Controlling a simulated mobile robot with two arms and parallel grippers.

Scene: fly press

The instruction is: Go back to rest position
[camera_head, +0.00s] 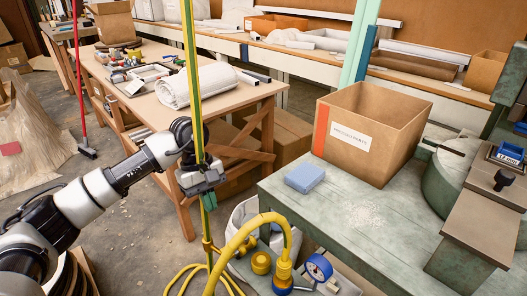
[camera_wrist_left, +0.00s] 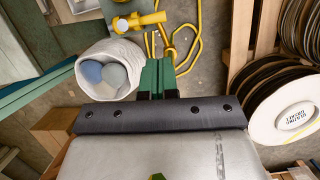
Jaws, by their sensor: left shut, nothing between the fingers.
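My left arm comes in from the left in the head view. My left gripper (camera_head: 209,202) hangs pointing down over the floor, between the wooden table and the green press bench (camera_head: 350,225). It is shut and empty. In the left wrist view its green fingers (camera_wrist_left: 157,76) are together, above the floor. An upright yellow and green post (camera_head: 193,75) crosses in front of the left wrist in the head view. I cannot tell how far apart they are. My right gripper is not in view.
A cardboard box (camera_head: 347,148) and a blue sponge-like block (camera_head: 304,176) sit on the press bench.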

